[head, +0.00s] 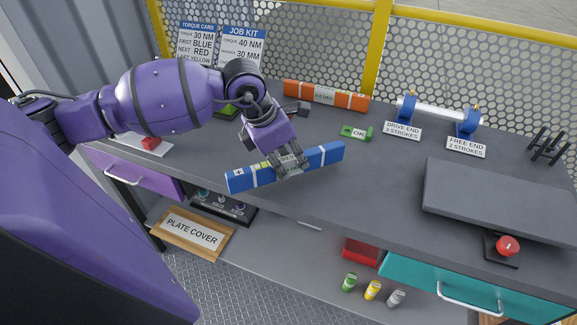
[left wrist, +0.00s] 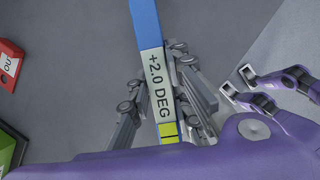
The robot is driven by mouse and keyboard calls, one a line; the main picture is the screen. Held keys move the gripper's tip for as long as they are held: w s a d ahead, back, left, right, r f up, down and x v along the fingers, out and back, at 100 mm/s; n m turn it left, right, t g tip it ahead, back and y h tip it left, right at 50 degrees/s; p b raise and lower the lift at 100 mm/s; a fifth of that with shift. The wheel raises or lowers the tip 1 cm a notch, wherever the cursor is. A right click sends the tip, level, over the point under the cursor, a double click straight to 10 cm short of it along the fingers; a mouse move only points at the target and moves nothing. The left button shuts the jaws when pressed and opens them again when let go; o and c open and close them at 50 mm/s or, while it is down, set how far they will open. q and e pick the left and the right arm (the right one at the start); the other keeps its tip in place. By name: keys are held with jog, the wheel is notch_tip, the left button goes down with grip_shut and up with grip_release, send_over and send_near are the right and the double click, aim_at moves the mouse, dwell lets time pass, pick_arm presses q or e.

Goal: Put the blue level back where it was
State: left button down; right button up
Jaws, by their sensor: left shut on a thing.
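My left gripper (head: 285,168) is shut on the blue level (head: 325,156) near its middle. The level is a long blue bar with white bands, held slantwise over the front part of the grey workbench (head: 380,190). Its height above the bench is hard to tell. In the left wrist view, the gripper's fingers (left wrist: 165,105) stand on both sides of the level (left wrist: 146,22), around a white label reading "+2.0 DEG" and a yellow-green vial.
An orange level (head: 325,95) lies at the back by the mesh fence. A green tag (head: 356,133) lies right of the blue level. A bar on blue stands (head: 437,110) and a dark raised plate (head: 500,198) stand to the right. Cards (head: 242,47) stand behind my arm.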

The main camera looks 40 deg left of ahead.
pick_arm(q)
jog(key=shift+f, duration=0.95)
jog(key=c, duration=1.6)
grip_release()
jog(key=shift+f, duration=0.15)
jog(key=shift+r, duration=0.3)
jog(key=p+v, duration=0.1)
jog(key=v, duration=1)
jog(key=shift+s+r, duration=0.2)
jog(key=shift+r, duration=0.1)
